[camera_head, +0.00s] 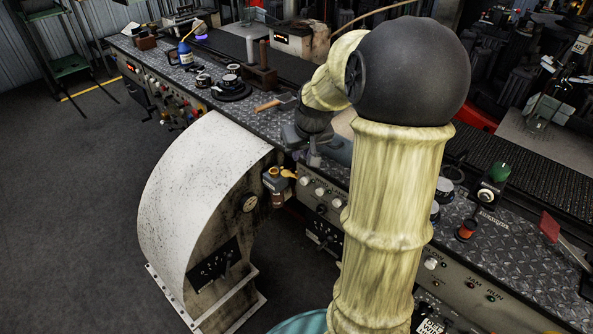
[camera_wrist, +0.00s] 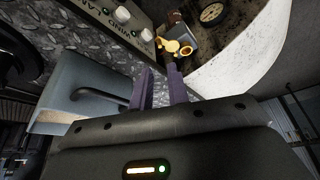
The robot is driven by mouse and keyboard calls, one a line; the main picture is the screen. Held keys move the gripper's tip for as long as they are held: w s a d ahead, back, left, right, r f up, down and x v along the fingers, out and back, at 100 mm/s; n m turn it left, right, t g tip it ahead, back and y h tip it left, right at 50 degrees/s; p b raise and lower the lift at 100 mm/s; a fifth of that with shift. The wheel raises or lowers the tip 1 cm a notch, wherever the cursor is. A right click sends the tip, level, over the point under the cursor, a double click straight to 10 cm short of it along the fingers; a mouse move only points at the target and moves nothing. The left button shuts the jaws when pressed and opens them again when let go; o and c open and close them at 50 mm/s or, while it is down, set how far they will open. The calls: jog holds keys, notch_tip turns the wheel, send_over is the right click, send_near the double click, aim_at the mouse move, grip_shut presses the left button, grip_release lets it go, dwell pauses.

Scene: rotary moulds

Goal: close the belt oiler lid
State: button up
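What looks like the belt oiler (camera_head: 277,190) is a small dark container with brass-yellow parts on top, fixed between the white drum housing and the bench front. In the wrist view its brass part (camera_wrist: 176,48) shows beyond my fingertips, near the top. I cannot tell clearly which brass piece is the lid or how far it stands open. My gripper (camera_head: 313,158) is above and to the right of the oiler in the head view, by the bench edge. In the wrist view the two purple-grey fingers (camera_wrist: 162,70) stand apart with an empty gap, not touching the oiler.
The white curved housing (camera_head: 205,175) with a round gauge (camera_head: 250,203) stands left of the oiler. A control panel with white knobs (camera_head: 320,192) is to its right. A blue-grey box with a dark handle (camera_wrist: 85,92) is close beside my fingers. A hammer (camera_head: 272,103) lies on the bench.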

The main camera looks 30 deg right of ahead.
aim_at(297, 177)
jog(key=b+x, duration=0.1)
jog(key=x, duration=0.9)
jog(key=shift+a, duration=0.1)
jog(key=shift+w+f, duration=0.1)
jog(key=shift+f, duration=0.1)
